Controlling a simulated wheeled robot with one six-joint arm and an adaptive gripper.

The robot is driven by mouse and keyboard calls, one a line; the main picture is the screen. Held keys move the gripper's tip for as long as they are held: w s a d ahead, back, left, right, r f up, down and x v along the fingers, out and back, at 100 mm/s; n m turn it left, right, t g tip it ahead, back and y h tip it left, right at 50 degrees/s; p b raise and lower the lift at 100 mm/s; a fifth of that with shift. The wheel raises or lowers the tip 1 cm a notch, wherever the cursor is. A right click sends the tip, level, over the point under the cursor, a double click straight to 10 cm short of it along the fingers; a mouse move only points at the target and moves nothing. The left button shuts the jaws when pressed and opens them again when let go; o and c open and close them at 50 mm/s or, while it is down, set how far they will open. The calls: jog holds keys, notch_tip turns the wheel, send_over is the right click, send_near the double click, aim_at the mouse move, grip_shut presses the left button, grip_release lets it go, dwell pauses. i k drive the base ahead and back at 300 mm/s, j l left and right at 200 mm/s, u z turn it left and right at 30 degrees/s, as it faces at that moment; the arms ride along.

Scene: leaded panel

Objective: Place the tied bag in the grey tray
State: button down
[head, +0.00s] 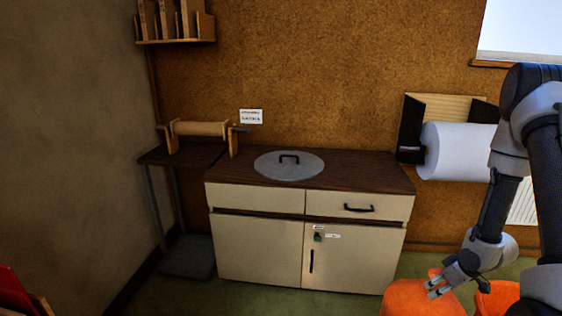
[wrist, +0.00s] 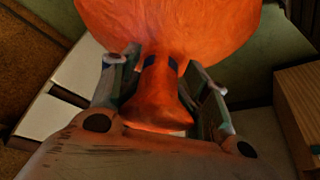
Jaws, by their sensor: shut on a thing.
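The tied bag is orange, with a round body and a gathered neck; it fills the top of the wrist view (wrist: 168,25). My gripper (wrist: 160,64) is shut on its neck, with a finger on each side and the flared end towards the camera. In the head view the bag (head: 415,298) is at the bottom right, partly behind my gripper (head: 434,286) and cut off by the frame edge. The grey tray (head: 188,258) lies low at the left, under the small side table. It looks empty.
A cream cabinet (head: 255,250) with a dark top stands between the bag and the tray. A grey round lid (head: 270,167) lies on it. The dark side table (head: 180,155) overhangs the tray. Another orange shape (head: 497,298) shows at the lower right. Green floor lies in front.

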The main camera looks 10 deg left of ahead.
aim_at(196, 258)
jog(key=i+l+u, duration=0.1)
jog(key=u, duration=0.4)
jog(key=i+l+u, duration=0.25)
jog(key=u, duration=0.25)
jog(key=i+l+u, duration=0.15)
jog(key=l+u, duration=0.15)
jog(key=u, duration=0.2)
jog(key=i+l+u, duration=0.1)
jog(key=l+u, duration=0.2)
jog(key=u, duration=0.2)
jog(key=i+l+u, duration=0.1)
jog(key=i+l, duration=0.25)
jog(key=i, duration=0.25)
jog(key=i+l+u, duration=0.1)
jog(key=i+l, duration=0.25)
jog(key=i, duration=0.25)
jog(key=i+l+u, duration=0.1)
jog(key=i+l, duration=0.35)
jog(key=i, duration=0.15)
